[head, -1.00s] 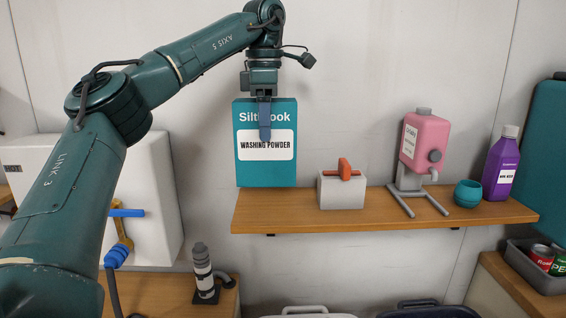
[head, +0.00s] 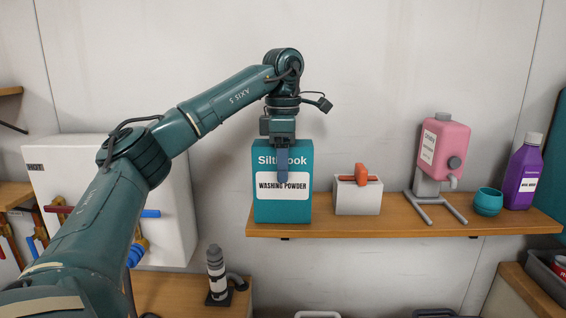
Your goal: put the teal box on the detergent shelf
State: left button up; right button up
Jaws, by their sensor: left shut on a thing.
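The teal box (head: 283,207) is labelled washing powder and stands upright at the left end of the wooden shelf (head: 400,224). Its bottom edge appears level with the shelf top; I cannot tell whether it bears its full weight there. My left gripper (head: 282,180) reaches down over the box's top and is shut on it, one finger lying over the front label. The other finger is hidden behind the box. My right gripper is not in view.
On the shelf to the right stand a grey block with an orange handle (head: 358,190), a pink dispenser (head: 443,148) on a grey stand, a teal cup (head: 488,201) and a purple bottle (head: 523,175). A white heater box (head: 170,200) hangs at left.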

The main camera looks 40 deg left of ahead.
pick_arm(q)
jog(key=shift+f, duration=0.1)
jog(key=o, duration=1.4)
notch_tip(320, 180, up, 12)
jog(key=shift+r, duration=0.15)
